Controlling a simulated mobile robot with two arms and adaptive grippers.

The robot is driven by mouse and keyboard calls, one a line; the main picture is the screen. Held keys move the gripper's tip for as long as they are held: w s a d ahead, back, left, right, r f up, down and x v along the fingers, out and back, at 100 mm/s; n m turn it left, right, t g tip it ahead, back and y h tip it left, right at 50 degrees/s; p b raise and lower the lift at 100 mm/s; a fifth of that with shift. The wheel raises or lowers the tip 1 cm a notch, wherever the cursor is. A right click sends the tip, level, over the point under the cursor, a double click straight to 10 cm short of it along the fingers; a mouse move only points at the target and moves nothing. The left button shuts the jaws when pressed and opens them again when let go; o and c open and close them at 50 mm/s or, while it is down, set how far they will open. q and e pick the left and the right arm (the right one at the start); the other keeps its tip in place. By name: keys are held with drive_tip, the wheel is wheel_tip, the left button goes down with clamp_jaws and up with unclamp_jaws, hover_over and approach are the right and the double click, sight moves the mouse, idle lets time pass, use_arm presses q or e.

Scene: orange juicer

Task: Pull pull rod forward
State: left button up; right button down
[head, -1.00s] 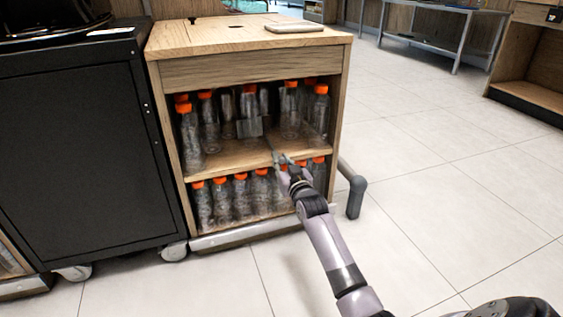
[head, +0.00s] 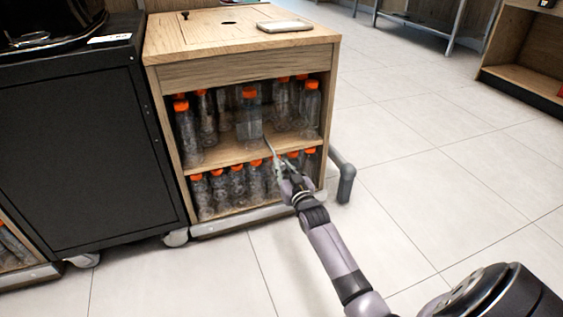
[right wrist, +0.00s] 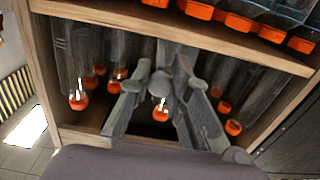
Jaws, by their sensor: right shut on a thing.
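The wooden cabinet (head: 243,72) has two open shelves of clear bottles with orange caps. My right gripper (head: 273,157) reaches to the front edge of the middle shelf, right of the centre. In the right wrist view, which looks upside down, its fingers (right wrist: 165,92) close around a grey part, apparently the pull rod (right wrist: 177,52), largely hidden by the fingers. An upper-shelf bottle (head: 249,108) stands near the front, just left of the gripper, with a grey see-through patch at its lower part. My left gripper is out of view.
Bottles flank the gripper on both sides, and lower-shelf caps (right wrist: 240,24) are close to it. A black cabinet (head: 85,140) stands at the left. A grey pipe-like handle (head: 345,180) sticks out at the right. The tiled floor (head: 440,180) is clear.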

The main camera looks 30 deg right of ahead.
drive_tip(key=c, duration=1.5)
unclamp_jaws()
drive_tip(key=shift+o, duration=0.2)
drive_tip(key=v, duration=1.2)
drive_tip(key=shift+f, duration=0.1)
